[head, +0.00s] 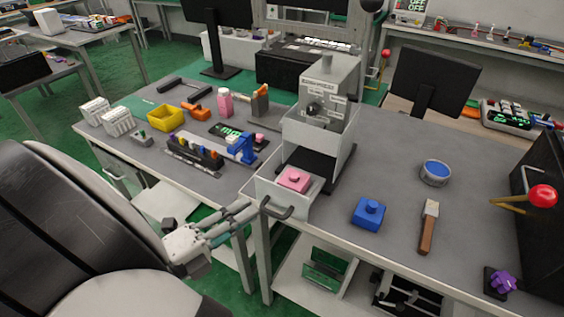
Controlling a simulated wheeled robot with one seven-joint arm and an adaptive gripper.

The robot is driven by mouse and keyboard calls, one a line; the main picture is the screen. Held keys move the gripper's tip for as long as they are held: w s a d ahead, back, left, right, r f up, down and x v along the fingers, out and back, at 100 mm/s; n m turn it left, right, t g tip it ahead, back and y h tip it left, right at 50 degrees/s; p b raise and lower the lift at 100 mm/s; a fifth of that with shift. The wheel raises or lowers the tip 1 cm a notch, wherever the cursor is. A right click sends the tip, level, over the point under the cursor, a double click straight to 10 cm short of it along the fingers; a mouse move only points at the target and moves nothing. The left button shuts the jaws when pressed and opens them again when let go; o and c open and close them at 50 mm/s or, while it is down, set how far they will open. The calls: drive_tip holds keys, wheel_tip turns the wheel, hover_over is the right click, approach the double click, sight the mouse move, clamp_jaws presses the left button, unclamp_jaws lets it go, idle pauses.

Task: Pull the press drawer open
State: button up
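The press (325,82) is a grey-white upright machine on the workbench. Its pale drawer (299,208) sticks out at the front over the table edge, with its open top showing. A pink block with a knob (293,180) sits in the drawer. A dark bar handle (280,213) is on the drawer's front. My gripper (254,208) reaches in from the lower left, with its fingertips at the left end of the handle. Whether the fingers touch or close around the handle is too small to tell.
A blue block (369,213), a wooden-handled tool (429,225) and a blue-topped round tin (435,172) lie right of the press. A red-knobbed lever (542,196) is at far right. Another table with a yellow bin (166,117) stands left. Floor space before the drawer is partly free.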

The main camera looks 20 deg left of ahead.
drive_tip(key=f+p+v, duration=0.1)
drive_tip(key=p+v, duration=0.1)
drive_tip(key=v, duration=0.5)
idle(0.6)
drive_tip(key=shift+p, duration=0.5)
clamp_jaws()
drive_tip(key=w+d+m+g+y+p, duration=0.1)
drive_tip(key=w+d+m+g+p, duration=0.2)
drive_tip(key=w+d+m+g, duration=0.45)
drive_tip(key=s+d+r+m+g+y+p, duration=0.2)
drive_tip(key=d+r+m+g+y+p, duration=0.15)
drive_tip(key=r+m+g+y, duration=0.45)
drive_tip(key=n+t+h, duration=0.1)
drive_tip(key=n+t, duration=0.1)
hover_over(293, 214)
drive_tip(key=s+d, duration=0.1)
drive_tip(key=s, duration=0.2)
drive_tip(key=shift+g, duration=0.25)
drive_tip(key=shift+s+d+f, duration=0.1)
drive_tip(key=shift+f, duration=2)
drive_tip(key=shift+s+d+f, duration=0.1)
drive_tip(key=shift+f, duration=2.05)
